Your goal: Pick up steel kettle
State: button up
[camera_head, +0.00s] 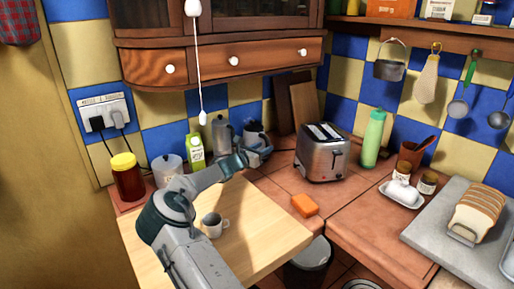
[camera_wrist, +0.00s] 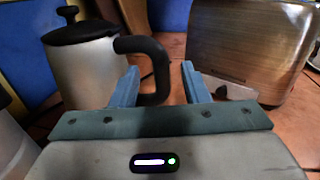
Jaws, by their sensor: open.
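The steel kettle (camera_wrist: 82,72) stands upright at the left of the wrist view, with a black lid and a black looped handle on its right side. In the head view the kettle (camera_head: 254,128) is at the back of the counter, partly hidden by my gripper (camera_head: 258,150). In the wrist view my gripper (camera_wrist: 160,82) is open. The lower part of the handle shows between its two blue-grey fingers, the left finger close to the kettle body. I cannot tell whether either finger touches the handle.
The toaster (camera_head: 323,153) stands close on the right, also large in the wrist view (camera_wrist: 248,48). A grey pot (camera_head: 221,133) and a milk carton (camera_head: 195,150) are left of the kettle. A mug (camera_head: 213,225) stands under my arm. Boards lean behind. An orange sponge (camera_head: 304,205) lies in front.

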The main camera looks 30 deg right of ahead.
aim_at(268, 145)
jog(key=shift+x, duration=1.85)
jog(key=shift+f, duration=0.1)
grip_shut()
